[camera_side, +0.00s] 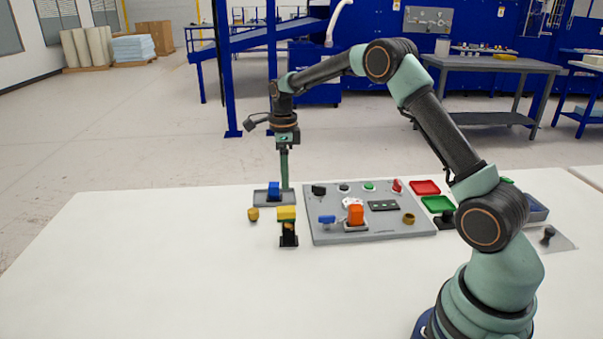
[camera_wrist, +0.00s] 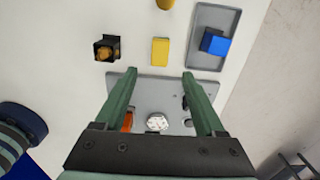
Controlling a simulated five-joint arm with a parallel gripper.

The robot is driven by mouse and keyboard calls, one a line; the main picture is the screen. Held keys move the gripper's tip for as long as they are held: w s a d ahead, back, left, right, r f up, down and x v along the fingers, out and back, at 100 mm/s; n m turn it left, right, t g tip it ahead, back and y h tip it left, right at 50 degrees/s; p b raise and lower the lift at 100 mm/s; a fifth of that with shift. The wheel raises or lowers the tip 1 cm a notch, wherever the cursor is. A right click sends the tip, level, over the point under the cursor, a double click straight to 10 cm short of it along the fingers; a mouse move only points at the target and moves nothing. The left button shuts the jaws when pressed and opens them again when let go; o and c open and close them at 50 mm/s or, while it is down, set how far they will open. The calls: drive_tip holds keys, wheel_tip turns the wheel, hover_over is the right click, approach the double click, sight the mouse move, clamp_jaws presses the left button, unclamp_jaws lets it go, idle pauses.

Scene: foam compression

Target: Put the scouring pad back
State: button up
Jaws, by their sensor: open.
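No thing shows clear scouring pad texture; the likely candidates are a yellow block and a blue block. The yellow block (camera_side: 287,211) is behind the top of a black holder (camera_side: 288,239) in the side view. In the wrist view the yellow block (camera_wrist: 160,51) lies between the black holder (camera_wrist: 104,46) and a grey tray (camera_wrist: 203,61), apart from both. The blue block (camera_wrist: 214,42) sits in the tray; it also shows in the side view (camera_side: 273,187). My gripper (camera_wrist: 159,74) is open and empty, pointing down above the work area, its fingers spread either side of the yellow block's line.
A grey panel (camera_side: 330,232) with buttons, a gauge and an orange switch (camera_side: 356,214) lies right of the blocks. A small yellow-brown cylinder (camera_side: 253,214) stands at left. Red (camera_side: 425,187) and green (camera_side: 437,204) trays lie beyond the panel. The front-left table is clear.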

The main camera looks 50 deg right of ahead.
drive_tip(key=s+a+r+n+t, duration=0.1)
drive_tip(key=s+a+r+n, duration=0.25)
drive_tip(key=r+n, duration=0.25)
drive_tip(key=s+a+r+n+t, duration=0.1)
drive_tip(key=s+a+r+n, duration=0.2)
drive_tip(key=s+r+n, duration=0.25)
drive_tip(key=s+a+r+n+t, duration=0.1)
drive_tip(key=s+a+n+t, duration=0.2)
drive_tip(key=s+n, duration=1)
drive_tip(key=shift+s+a+r+n+t, duration=0.25)
drive_tip(key=shift+a+n+t, duration=0.05)
drive_tip(key=shift+a+n, duration=0.95)
